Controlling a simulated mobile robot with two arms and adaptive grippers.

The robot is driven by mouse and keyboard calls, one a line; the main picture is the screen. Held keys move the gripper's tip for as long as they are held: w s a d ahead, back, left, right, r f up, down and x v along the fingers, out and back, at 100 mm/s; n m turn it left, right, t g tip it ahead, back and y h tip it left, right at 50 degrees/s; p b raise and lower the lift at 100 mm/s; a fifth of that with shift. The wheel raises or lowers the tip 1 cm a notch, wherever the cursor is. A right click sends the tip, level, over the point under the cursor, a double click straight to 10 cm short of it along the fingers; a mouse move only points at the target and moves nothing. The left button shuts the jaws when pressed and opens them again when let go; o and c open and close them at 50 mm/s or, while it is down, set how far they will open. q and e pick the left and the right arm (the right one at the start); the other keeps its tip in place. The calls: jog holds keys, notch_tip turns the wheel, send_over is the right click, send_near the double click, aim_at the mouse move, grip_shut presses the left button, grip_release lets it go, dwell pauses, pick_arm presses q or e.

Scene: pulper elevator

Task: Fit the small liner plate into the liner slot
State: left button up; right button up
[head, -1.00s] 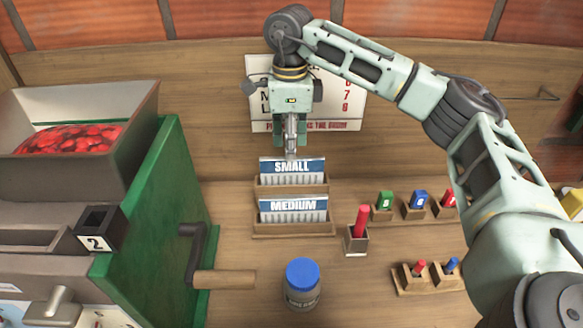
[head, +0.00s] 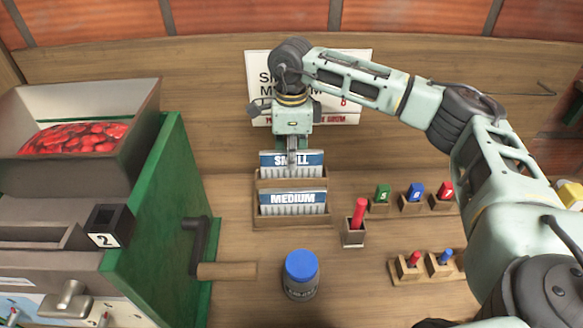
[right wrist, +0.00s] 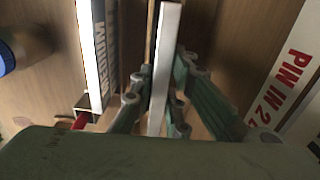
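The small liner plate (head: 291,161), with a blue and white "SMALL" label, stands upright in the back row of a wooden rack (head: 292,221). The medium plate (head: 293,199) stands in front of it. My right gripper (head: 291,160) points down at the small plate's top edge. In the right wrist view its fingers (right wrist: 160,75) lie on either side of a pale upright plate (right wrist: 165,50), very close to it; whether they press on it I cannot tell. My left gripper is not in view. I cannot make out for sure which opening is the liner slot.
The green-sided machine (head: 165,225) with a red-filled hopper (head: 145,108) and a crank handle (head: 227,271) stands at left. A blue-capped jar (head: 301,275), a red stick in a holder (head: 357,222) and several coloured pieces stand near the rack. A sign (head: 355,75) is behind.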

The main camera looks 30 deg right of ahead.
grip_shut()
jog(key=shift+r, duration=0.1)
jog(key=shift+r, duration=0.4)
jog(key=r, duration=0.1)
jog(key=r+b, duration=0.2)
jog(key=shift+s+d+r, duration=0.2)
jog(key=shift+s+d, duration=0.05)
jog(key=shift+d, duration=0.05)
jog(key=s+d+r+b, duration=0.2)
jog(key=s+d+r, duration=0.4)
jog(key=s, duration=0.3)
jog(key=shift+r, duration=0.35)
jog(key=shift+d, duration=0.1)
